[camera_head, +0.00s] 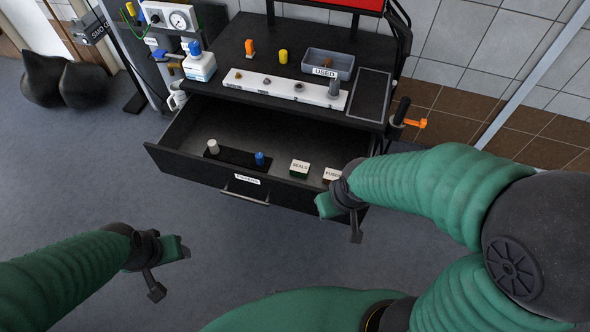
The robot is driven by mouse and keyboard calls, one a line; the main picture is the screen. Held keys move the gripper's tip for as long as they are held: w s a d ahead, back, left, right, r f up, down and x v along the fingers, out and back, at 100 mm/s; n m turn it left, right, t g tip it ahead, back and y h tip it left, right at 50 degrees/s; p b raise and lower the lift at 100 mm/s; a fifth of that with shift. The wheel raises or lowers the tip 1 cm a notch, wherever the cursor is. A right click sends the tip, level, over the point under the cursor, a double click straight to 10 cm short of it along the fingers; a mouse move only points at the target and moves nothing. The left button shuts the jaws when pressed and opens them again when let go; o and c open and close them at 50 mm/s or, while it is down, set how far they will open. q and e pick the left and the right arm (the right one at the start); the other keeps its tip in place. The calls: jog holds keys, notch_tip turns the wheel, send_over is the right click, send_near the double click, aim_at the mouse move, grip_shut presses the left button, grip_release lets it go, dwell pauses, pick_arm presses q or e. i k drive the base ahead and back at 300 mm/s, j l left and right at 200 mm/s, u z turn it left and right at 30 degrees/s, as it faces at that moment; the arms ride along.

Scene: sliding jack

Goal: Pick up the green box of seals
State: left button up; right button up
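The green box of seals (299,169) sits in the open drawer (185,160), right of its middle. Its white top reads "SEALS" and its green side faces me. A second white-topped box marked "FUSES" (332,174) stands to its right, partly hidden by my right arm. My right gripper (340,222) hangs at the drawer's front right edge, to the right of and nearer than the green box, apart from it. My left gripper (172,268) is over the floor at lower left, well away from the drawer. The finger openings are too small to judge.
The drawer also holds a dark strip with a grey plug and a blue plug (259,158). Open floor lies in front.

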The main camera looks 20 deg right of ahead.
aim_at(301, 168)
jog(key=i+j+z, duration=0.25)
jog(key=i+j, duration=0.3)
jog(key=i+j+z, duration=0.3)
jog(key=i+j, duration=0.4)
